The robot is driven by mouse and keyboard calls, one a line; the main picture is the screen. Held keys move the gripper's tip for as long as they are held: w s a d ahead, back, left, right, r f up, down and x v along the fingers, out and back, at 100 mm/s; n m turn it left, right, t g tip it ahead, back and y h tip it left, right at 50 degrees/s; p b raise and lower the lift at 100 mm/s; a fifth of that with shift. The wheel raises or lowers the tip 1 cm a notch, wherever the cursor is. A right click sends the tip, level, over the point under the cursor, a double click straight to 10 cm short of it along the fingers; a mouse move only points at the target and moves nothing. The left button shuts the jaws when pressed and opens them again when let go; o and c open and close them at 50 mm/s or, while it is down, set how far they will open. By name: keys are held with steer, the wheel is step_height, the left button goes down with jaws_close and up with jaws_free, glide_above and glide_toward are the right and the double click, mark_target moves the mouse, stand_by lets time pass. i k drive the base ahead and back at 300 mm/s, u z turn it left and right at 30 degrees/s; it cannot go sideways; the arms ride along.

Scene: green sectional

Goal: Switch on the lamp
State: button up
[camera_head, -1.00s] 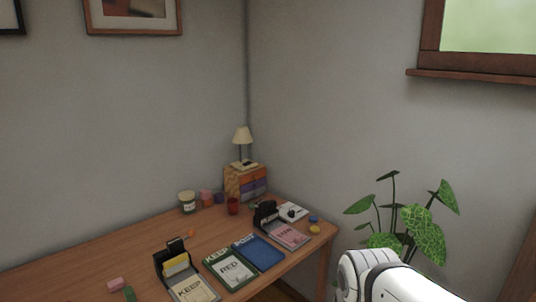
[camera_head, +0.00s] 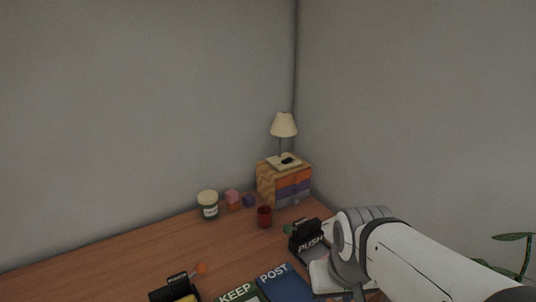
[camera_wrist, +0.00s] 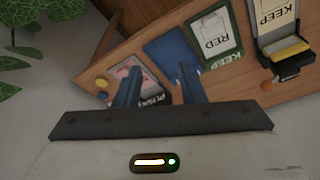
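The lamp (camera_head: 284,125) has a cream shade on a thin stem and a pale flat base (camera_head: 283,163) with a dark piece on it, perhaps its switch. It stands on a small wooden drawer box (camera_head: 266,184) at the far corner of the desk. The shade shows no clear glow. My gripper (camera_wrist: 157,80) is open in the wrist view, its two blue-grey fingers apart with nothing held between them. It is over the desk's right side, in front of and apart from the lamp. The lamp is not in the wrist view.
The desk (camera_head: 130,254) carries a jar (camera_head: 208,205), a red cup (camera_head: 265,217), small blocks (camera_head: 232,196), a black PUSH holder (camera_head: 306,237) and a blue POST booklet (camera_head: 284,285). Walls meet behind the lamp. A plant (camera_head: 514,238) stands at the right.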

mark_target(287, 160)
steer(key=k, duration=1.2)
steer(key=z, duration=0.55)
steer(key=i, duration=1.95)
steer(key=z, duration=0.15)
